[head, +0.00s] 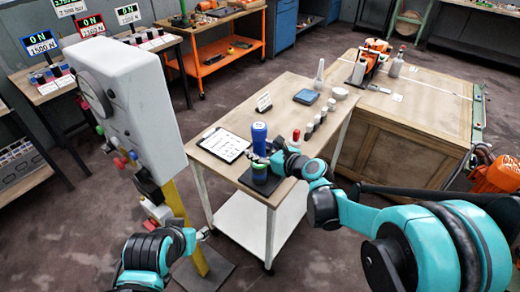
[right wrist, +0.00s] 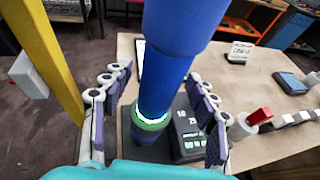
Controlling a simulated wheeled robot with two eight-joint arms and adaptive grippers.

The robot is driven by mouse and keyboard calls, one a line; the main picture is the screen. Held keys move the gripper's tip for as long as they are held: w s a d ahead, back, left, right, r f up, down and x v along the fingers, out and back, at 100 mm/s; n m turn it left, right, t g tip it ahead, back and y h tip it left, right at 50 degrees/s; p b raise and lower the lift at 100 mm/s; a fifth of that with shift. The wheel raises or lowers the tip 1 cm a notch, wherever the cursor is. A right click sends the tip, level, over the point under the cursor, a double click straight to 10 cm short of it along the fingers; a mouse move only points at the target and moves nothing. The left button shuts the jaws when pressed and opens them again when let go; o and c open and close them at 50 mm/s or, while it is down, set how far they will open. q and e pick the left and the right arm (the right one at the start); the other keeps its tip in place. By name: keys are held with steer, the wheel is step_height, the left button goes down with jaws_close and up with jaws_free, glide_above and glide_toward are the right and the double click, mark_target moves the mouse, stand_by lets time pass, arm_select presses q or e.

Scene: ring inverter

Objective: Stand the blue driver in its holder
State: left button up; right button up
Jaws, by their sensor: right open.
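The blue driver (head: 260,132) stands upright at the near part of the wooden table, above a dark base, its holder (head: 262,184). In the right wrist view the driver (right wrist: 172,60) runs down to a bright green ring (right wrist: 150,120), with a short blue part below it at the dark holder (right wrist: 188,135). How deep it sits I cannot tell. My right gripper (head: 262,160) is open, with its fingers (right wrist: 155,110) on either side of the driver and gaps showing. My left gripper (head: 205,233) is low beside the yellow post; its jaws are too small to read.
A clipboard (head: 224,145) lies left of the driver. A row of small bottles, one with a red cap (head: 296,138), stands to its right. A grey box with a gauge (head: 135,110) stands on the left.

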steer(key=v, duration=1.2)
steer(key=s+d+f+n+g+h, duration=0.1)
steer(key=s+d+f+n+h, duration=0.1)
steer(key=s+n, duration=0.4)
steer(key=s+d+f+n+g+h, duration=0.1)
steer(key=s+d+f+n+h, duration=0.1)
steer(key=s+d+n+h, duration=0.2)
steer(key=s+d+f+n+g+h, duration=0.1)
steer(key=s+n, duration=0.8)
steer(key=n, duration=0.9)
steer(key=d+f+h, duration=0.1)
steer(key=d+f, duration=0.1)
steer(key=d, duration=0.1)
steer(key=shift+g+h, duration=0.4)
steer(key=shift+s+d, duration=0.15)
